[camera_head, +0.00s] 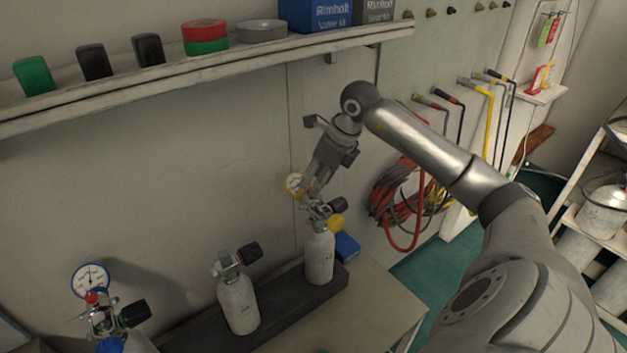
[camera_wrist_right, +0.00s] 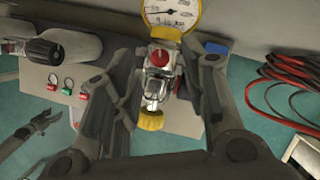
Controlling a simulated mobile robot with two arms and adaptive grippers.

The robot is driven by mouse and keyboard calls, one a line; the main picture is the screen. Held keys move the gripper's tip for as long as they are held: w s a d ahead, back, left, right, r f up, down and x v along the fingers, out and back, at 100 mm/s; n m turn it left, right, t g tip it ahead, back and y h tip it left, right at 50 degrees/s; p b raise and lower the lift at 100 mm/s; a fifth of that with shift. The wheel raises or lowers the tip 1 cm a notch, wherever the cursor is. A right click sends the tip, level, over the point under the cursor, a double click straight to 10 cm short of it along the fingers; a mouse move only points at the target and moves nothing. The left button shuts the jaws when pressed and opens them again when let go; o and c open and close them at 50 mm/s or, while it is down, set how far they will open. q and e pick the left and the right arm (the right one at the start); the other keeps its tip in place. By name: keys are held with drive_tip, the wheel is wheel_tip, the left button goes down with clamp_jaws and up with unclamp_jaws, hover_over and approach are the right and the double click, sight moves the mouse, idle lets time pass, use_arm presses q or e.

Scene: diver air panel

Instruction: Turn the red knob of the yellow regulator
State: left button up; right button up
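The yellow regulator has a yellow-rimmed gauge (camera_head: 294,184) and sits on the right-hand grey cylinder (camera_head: 319,256) in the head view. In the right wrist view its gauge (camera_wrist_right: 170,14) is at the top. Its red knob (camera_wrist_right: 160,56) faces the camera below the gauge, with a yellow knob (camera_wrist_right: 151,120) lower down. My right gripper (camera_head: 312,188) points down at the regulator. In the right wrist view its fingers (camera_wrist_right: 165,62) are apart, one on each side of the red knob, with gaps visible. The head view hides the red knob behind the gripper.
A blue-rimmed gauge (camera_head: 90,280) on another regulator with a red knob stands at lower left. A middle cylinder (camera_head: 239,303) has a black valve knob. A shelf (camera_head: 215,68) runs above. Red and yellow hoses (camera_head: 402,195) hang on the wall to the right.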

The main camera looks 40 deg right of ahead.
drive_tip(key=shift+x, duration=1.2)
drive_tip(key=shift+c, duration=0.9)
clamp_jaws()
use_arm(q)
drive_tip(key=shift+w+r, duration=0.35)
drive_tip(key=shift+w, duration=0.3)
